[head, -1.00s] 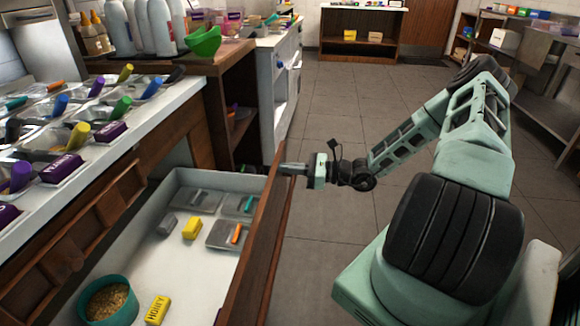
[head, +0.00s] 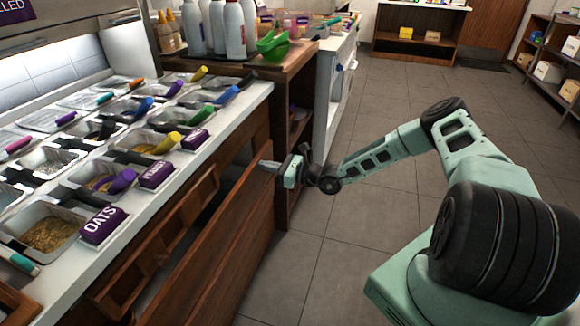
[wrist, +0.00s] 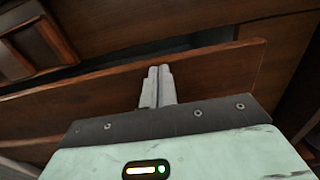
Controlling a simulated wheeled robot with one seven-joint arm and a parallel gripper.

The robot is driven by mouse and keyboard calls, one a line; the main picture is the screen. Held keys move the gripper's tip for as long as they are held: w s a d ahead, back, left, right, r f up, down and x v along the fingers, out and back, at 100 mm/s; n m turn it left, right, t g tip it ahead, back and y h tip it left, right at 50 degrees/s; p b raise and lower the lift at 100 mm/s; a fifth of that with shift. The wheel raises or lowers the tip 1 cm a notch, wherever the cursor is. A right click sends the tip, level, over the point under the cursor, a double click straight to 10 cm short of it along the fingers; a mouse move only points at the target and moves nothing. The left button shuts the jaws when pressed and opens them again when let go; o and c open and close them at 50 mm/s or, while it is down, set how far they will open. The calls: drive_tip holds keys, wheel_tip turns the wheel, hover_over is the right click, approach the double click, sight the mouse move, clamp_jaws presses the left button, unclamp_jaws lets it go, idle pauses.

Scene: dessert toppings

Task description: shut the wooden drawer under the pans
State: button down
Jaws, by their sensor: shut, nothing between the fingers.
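In the wrist view the two fingers (wrist: 157,80) are together against or just before the brown drawer front (wrist: 215,75); exact contact is hard to tell. The gap shows above the front there too.
The counter (head: 225,118) above holds several topping pans, with an oats label (head: 103,225) and coloured scoop handles. A wooden side unit (head: 298,115) with green bowls (head: 273,46) and bottles stands just beyond the drawer. The tiled floor (head: 320,240) to the right is clear.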

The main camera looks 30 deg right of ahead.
sight(253, 162)
drive_tip(key=x, duration=0.7)
drive_tip(key=shift+w+a+r, duration=0.1)
drive_tip(key=shift+w+a, duration=0.05)
drive_tip(key=shift+w, duration=0.05)
drive_tip(key=shift+w+r, duration=0.1)
